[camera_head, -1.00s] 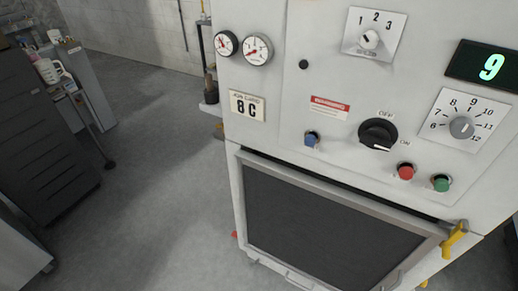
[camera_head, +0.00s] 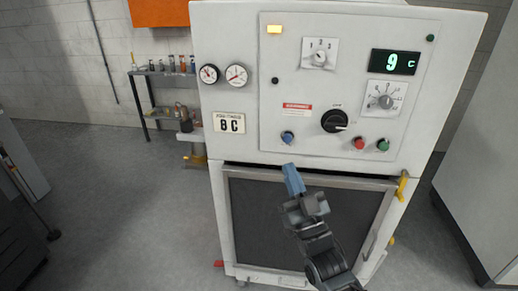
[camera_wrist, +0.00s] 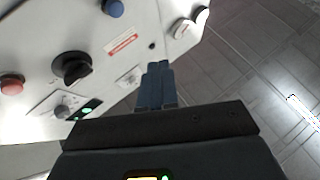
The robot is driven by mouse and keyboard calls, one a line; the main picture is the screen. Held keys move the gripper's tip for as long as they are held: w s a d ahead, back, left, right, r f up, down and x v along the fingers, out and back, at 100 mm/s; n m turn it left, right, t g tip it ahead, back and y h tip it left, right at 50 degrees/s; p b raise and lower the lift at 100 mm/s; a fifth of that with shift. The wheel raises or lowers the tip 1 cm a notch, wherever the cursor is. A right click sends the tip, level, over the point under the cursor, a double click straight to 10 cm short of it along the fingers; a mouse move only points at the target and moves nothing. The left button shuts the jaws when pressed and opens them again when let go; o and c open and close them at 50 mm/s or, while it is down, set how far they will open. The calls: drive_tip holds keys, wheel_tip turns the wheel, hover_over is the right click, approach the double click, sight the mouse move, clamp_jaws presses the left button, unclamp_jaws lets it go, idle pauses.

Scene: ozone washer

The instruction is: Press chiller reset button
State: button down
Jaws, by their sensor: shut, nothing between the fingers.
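The machine's white control panel (camera_head: 262,110) faces me. A blue button (camera_head: 288,137) sits at its lower left, under a small red label (camera_head: 297,106) too small to read. A red button (camera_head: 359,143) and a green button (camera_head: 383,145) sit at the lower right. My gripper (camera_head: 290,168) is shut and empty, its blue fingers pointing up, below the blue button in the picture and apart from it. In the wrist view, the shut fingers (camera_wrist: 156,68) point past the panel's edge, and the blue button (camera_wrist: 114,8) is at the top, clear of them.
A black knob (camera_head: 335,121) is right of the blue button. A dark door (camera_head: 262,215) with a yellow latch (camera_head: 402,187) lies below the panel. Two gauges (camera_head: 236,75) are at the left. A shelf with bottles (camera_head: 171,66) stands at the back left. Floor at left is open.

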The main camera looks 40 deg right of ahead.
sight(287, 139)
drive_tip(key=shift+w+a+r, duration=0.25)
drive_tip(key=shift+w+r, duration=0.05)
drive_tip(key=shift+w, duration=0.2)
drive_tip(key=w+d+b, duration=0.1)
drive_tip(key=w+d, duration=0.4)
drive_tip(key=d, duration=0.2)
drive_tip(key=shift+w+b, duration=0.25)
drive_tip(key=shift+b, duration=0.15)
drive_tip(key=shift+w, duration=0.1)
idle(1.9)
drive_tip(key=shift+w+d, duration=0.15)
drive_tip(key=shift+d, duration=0.15)
